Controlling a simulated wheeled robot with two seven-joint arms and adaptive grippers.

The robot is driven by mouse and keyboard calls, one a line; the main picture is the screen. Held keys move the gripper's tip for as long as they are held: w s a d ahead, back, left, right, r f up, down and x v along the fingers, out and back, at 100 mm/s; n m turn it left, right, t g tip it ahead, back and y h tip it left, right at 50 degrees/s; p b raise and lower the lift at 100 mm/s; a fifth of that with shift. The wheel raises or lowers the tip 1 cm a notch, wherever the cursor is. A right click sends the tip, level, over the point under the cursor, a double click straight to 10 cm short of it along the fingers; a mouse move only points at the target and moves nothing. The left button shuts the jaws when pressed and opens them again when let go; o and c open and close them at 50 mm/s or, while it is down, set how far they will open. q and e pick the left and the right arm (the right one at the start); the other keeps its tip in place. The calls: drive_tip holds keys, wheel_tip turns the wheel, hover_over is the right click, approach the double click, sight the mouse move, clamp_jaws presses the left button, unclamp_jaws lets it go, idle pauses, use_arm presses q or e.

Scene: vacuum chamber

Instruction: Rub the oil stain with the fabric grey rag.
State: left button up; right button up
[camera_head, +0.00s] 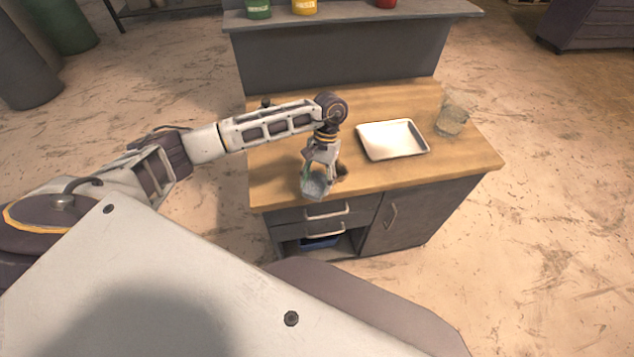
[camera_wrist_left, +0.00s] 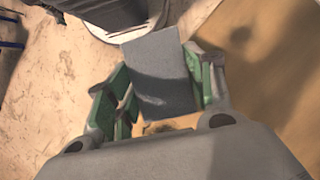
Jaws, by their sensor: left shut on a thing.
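The grey rag (camera_head: 316,187) is a small folded cloth at the front left of the wooden tabletop. My left gripper (camera_head: 318,173) points down over the front edge area and is shut on the rag. In the left wrist view the rag (camera_wrist_left: 160,75) sits between the green-padded fingers. A dark brown patch (camera_head: 342,172), which looks like the oil stain, shows on the wood just right of the gripper, partly hidden by it. A small brown patch also shows below the rag in the wrist view (camera_wrist_left: 158,127). I cannot tell whether the rag touches the wood. My right gripper is not in view.
A white tray (camera_head: 392,140) lies right of my left gripper. A clear glass container (camera_head: 451,120) stands near the table's right edge. Green, yellow and red containers stand on the back shelf (camera_head: 350,17). The cabinet's drawers and door (camera_head: 388,218) face the front.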

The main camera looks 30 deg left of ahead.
use_arm(q)
drive_tip(key=shift+w+d+f+n+b, duration=0.2)
drive_tip(key=shift+w+d+n+b, duration=0.15)
drive_tip(key=shift+w+b, duration=0.25)
drive_tip(key=w+r+n, duration=0.1)
drive_tip(key=w+d+r+n+h, duration=0.1)
drive_tip(key=n, duration=0.1)
drive_tip(key=r+n+h, duration=0.1)
drive_tip(key=shift+w+d+r+n+t, duration=0.2)
drive_tip(key=shift+w+d+n+t, duration=0.1)
drive_tip(key=shift+w+t, duration=0.1)
drive_tip(key=shift+w+d+r+n+t+h, duration=0.35)
drive_tip(key=shift+w+d+n+t+h, duration=0.15)
drive_tip(key=shift+n, duration=1.25)
drive_tip(key=shift+w+d+r+n+t+h, duration=0.35)
drive_tip(key=shift+d+n+t, duration=0.15)
drive_tip(key=shift+n, duration=1.25)
drive_tip(key=shift+w+d+r+n+t+h, duration=0.4)
drive_tip(key=shift+n+t, duration=0.2)
drive_tip(key=shift+n, duration=1.15)
drive_tip(key=shift+f, duration=0.1)
drive_tip(key=shift+f, duration=0.1)
